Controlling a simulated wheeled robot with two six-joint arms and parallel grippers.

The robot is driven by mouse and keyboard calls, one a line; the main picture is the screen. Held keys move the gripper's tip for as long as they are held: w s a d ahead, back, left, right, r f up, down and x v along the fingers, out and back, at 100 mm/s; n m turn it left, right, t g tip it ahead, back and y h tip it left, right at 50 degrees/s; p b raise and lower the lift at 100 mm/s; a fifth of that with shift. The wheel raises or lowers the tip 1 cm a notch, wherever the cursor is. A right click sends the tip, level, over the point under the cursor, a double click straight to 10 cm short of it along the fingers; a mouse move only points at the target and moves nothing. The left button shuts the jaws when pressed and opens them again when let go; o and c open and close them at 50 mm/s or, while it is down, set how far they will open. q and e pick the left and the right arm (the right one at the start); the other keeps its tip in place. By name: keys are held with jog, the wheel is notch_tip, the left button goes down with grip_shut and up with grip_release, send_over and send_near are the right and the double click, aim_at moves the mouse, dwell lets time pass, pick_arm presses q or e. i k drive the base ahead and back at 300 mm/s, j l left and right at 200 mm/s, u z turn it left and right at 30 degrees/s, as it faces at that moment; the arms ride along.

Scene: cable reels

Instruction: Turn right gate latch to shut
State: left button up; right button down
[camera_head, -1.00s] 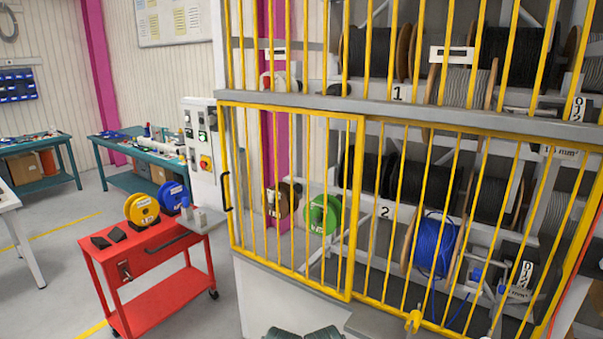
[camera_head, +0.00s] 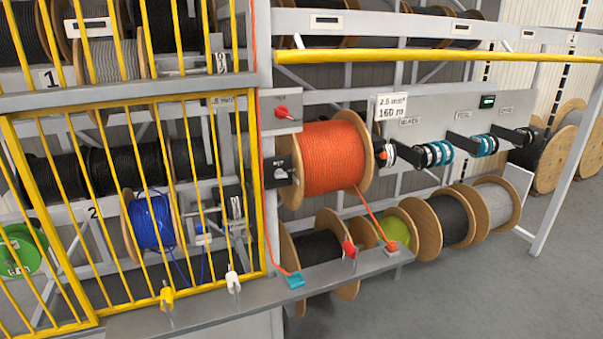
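A yellow barred gate (camera_head: 132,101) fills the left of the head view, in front of the shelves of reels. Along the sill under it, a small yellow handle (camera_head: 167,296) stands at the gate's lower part and a small white handle (camera_head: 233,281) stands to its right. A red handle (camera_head: 349,248) stands further right on the same sill. I cannot tell which of these is the right gate latch, or whether it is turned to shut. Neither of my grippers is in view.
A large orange cable reel (camera_head: 333,158) hangs right of the gate, its cable running down to the grey sill (camera_head: 205,308). A yellow rail (camera_head: 430,56) crosses above. Several reels stand below and right. The grey floor (camera_head: 500,285) at the lower right is clear.

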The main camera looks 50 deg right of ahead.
aim_at(279, 175)
jog(key=z, duration=1.55)
